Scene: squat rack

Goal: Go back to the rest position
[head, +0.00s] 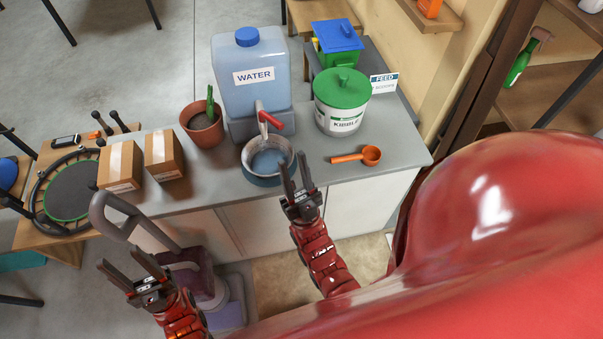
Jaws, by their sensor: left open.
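My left gripper (120,257) is at the lower left, in front of the counter beside a grey curved handle. Its two fingers are spread and nothing is between them. My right gripper (294,164) is at the counter's front edge, fingers pointing away from me. Its fingers are apart, with a gap showing between them. Their tips overlap the right front rim of a metal bowl (254,153) in the picture; I cannot tell whether they touch it. The bowl stands under the red-handled tap of the water container (251,93).
A kibble bucket (342,118), an orange scoop (368,156), a potted cactus (203,128) and two cardboard boxes (164,160) stand on the grey counter (225,178). A purple device with the grey handle (117,217) stands close to my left gripper. Open floor lies at upper left.

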